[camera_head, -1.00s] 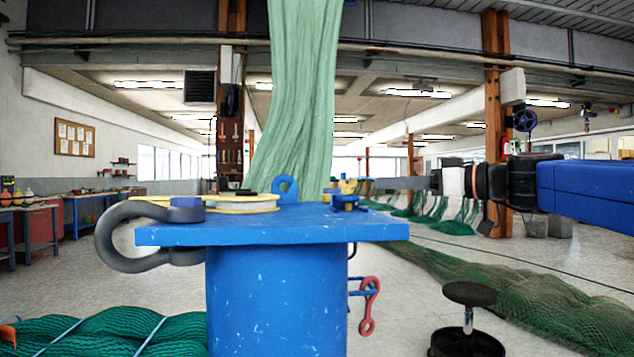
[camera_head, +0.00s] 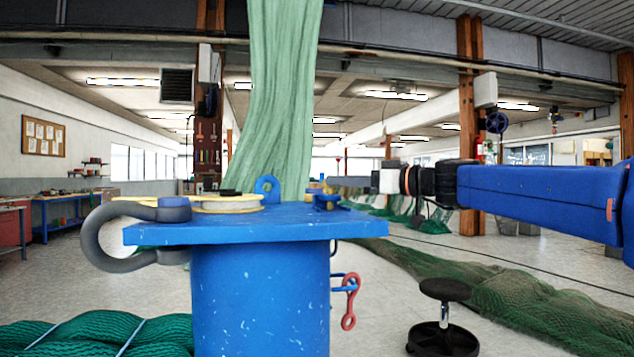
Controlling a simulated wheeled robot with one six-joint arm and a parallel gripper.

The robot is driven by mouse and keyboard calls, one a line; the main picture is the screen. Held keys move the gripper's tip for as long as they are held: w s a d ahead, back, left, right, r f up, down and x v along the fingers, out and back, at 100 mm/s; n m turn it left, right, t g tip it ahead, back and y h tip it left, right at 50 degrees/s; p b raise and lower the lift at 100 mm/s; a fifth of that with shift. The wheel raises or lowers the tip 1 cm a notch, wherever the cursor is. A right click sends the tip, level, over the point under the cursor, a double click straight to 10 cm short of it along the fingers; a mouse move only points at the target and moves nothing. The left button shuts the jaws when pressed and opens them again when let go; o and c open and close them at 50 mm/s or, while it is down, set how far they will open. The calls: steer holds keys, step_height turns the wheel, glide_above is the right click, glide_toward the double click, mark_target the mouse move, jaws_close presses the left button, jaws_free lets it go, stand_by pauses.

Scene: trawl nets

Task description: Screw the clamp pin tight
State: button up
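A small blue clamp-like fitting (camera_head: 327,200) with yellow parts stands near the back right edge of the blue bench top (camera_head: 290,229). It is small, and I cannot make out its pin for certain. My gripper (camera_head: 345,182) comes in from the right, level and just above the bench top's right side. Its grey fingers point left toward the fitting. They are seen edge-on, so the gap between them does not show. I cannot tell whether they touch anything.
A large grey shackle (camera_head: 100,238) overhangs the bench's left edge beside a yellow reel (camera_head: 228,205). A blue eye plate (camera_head: 267,188) stands behind. A green net (camera_head: 280,95) hangs there.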

steer(key=x, duration=0.7)
steer(key=shift+w+a, duration=0.25)
steer(key=shift+a, duration=0.05)
steer(key=shift+c, duration=0.6)
jaws_close()
